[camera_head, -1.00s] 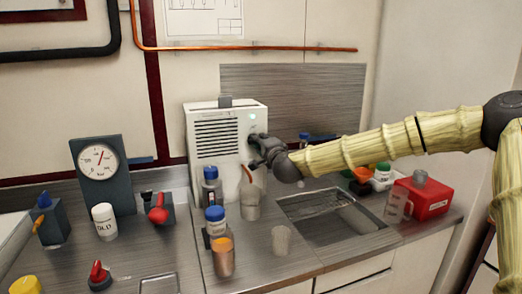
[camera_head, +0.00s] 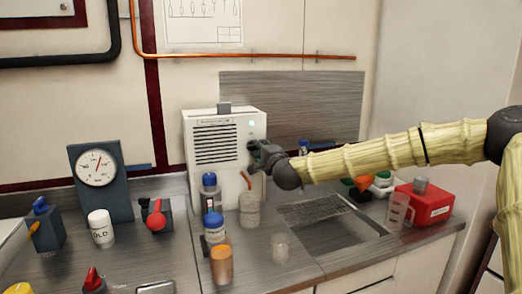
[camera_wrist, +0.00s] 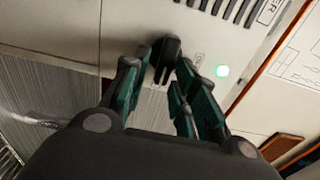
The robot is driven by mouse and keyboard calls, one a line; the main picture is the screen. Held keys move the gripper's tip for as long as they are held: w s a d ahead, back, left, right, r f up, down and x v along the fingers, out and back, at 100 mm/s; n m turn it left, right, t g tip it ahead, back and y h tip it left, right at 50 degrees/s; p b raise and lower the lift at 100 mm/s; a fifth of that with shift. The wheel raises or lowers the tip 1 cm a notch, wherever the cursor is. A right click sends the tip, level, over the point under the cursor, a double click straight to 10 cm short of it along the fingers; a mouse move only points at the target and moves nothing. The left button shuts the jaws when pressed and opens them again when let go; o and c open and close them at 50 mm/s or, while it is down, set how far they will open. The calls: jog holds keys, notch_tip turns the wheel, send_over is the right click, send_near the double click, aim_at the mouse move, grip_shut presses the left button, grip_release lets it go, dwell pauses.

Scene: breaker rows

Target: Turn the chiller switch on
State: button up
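The chiller (camera_head: 202,162) is a white box with dark vent slots, standing at the back of the counter. A small round light on its front glows green; it shows clearly in the wrist view (camera_wrist: 223,71). A black switch lever (camera_wrist: 165,58) sticks out of the white front panel beside a small printed label. My gripper (camera_head: 257,156) is at the right part of the chiller's front and hides the switch in the head view. In the wrist view my gripper's two fingers (camera_wrist: 160,84) are apart, one on each side of the lever. I cannot tell whether either touches it.
A dial gauge (camera_head: 97,168) stands left.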

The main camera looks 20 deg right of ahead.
jog(key=shift+a, duration=0.1)
jog(key=s, duration=1.2)
jog(key=shift+d, duration=0.25)
